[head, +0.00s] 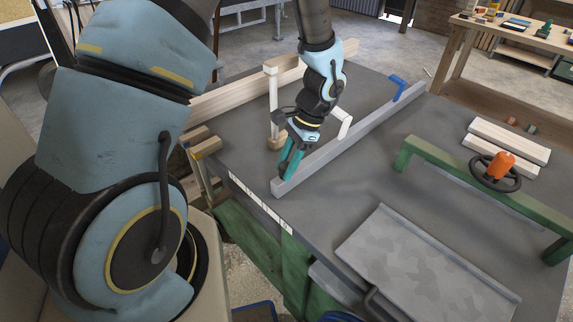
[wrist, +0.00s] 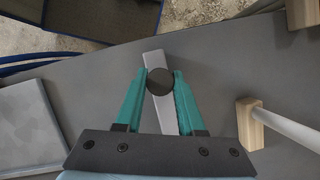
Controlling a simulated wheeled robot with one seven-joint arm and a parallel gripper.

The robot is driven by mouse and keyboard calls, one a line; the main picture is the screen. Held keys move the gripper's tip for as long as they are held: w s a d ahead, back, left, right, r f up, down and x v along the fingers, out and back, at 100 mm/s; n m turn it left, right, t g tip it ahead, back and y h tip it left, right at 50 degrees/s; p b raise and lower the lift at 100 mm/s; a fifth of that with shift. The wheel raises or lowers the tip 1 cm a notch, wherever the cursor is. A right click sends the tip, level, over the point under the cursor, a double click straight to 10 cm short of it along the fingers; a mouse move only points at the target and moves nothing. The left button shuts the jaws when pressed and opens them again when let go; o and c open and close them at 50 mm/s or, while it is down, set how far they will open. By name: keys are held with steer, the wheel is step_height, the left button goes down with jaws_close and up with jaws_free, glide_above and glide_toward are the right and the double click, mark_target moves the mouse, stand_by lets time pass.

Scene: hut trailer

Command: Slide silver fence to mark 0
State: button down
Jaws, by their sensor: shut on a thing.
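The silver fence (head: 372,126) is a long straight bar lying diagonally across the grey table. Its near end is close to the table's front edge, and a blue lever (head: 398,83) is at its far end. My gripper (head: 288,170) is at the fence's near end. In the wrist view, its teal fingers are shut on a dark round knob (wrist: 160,81) on top of the fence (wrist: 153,58). A white marked strip (head: 260,202) runs along the table's front edge, left of and below the fence's near end. Its numbers are too small to read.
Right of the fence are a green frame (head: 440,168), a black handwheel with an orange knob (head: 501,163) and a grey plate (head: 425,265). Bare tabletop lies between.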

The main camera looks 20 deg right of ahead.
stand_by(0.8)
steer(key=s+d, duration=0.1)
steer(key=s, duration=0.1)
steer(key=s+d, duration=0.1)
steer(key=s, duration=0.1)
steer(key=s+d, duration=0.1)
steer(key=s, duration=0.1)
steer(key=shift+s+d+b, duration=0.35)
steer(key=shift+b, duration=0.05)
steer(key=c, duration=0.5)
jaws_free()
steer(key=shift+r, duration=0.15)
steer(key=b+v, duration=0.2)
steer(key=v, duration=0.8)
steer(key=shift+r, duration=0.3)
